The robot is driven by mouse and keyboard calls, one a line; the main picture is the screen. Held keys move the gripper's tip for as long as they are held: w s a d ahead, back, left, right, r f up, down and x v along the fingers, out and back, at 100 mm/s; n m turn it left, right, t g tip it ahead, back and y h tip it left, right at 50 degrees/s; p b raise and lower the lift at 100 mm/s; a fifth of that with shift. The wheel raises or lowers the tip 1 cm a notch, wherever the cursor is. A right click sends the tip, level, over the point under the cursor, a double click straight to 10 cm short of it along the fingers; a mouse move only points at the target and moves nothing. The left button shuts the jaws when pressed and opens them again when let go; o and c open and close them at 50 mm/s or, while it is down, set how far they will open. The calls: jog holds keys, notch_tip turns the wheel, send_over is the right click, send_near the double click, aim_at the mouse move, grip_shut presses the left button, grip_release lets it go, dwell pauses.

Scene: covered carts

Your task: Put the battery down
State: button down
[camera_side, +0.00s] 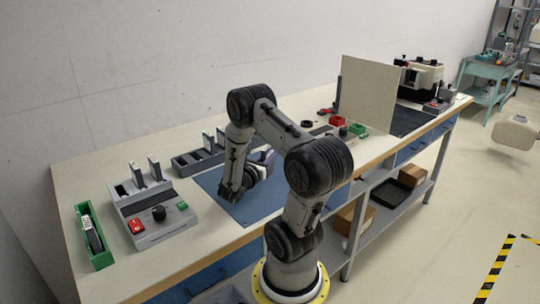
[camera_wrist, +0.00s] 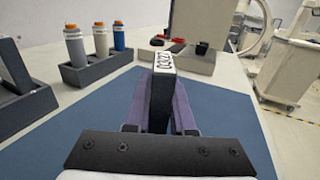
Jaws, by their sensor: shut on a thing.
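My gripper (camera_wrist: 160,105) is shut on a dark upright block with a white printed label, which I take as the battery (camera_wrist: 160,90). The block stands between the two purple-grey fingers in the wrist view. A blue mat (camera_wrist: 215,110) lies below and around it; I cannot tell whether the block touches the mat. In the side view my gripper (camera_side: 262,165) is low over the far part of the blue mat (camera_side: 240,208), and my arm hides most of the held block.
A grey device with red and green buttons (camera_side: 160,229) and a green tray (camera_side: 103,261) stand at the left. A slotted grey rack (camera_side: 186,165) is behind the mat. A pale upright panel (camera_side: 367,92) stands to the right. The near part of the mat is clear.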

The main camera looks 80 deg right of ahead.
jog(key=c, duration=0.8)
grip_release()
jog(key=shift+f, duration=0.1)
jog(key=shift+o, duration=0.2)
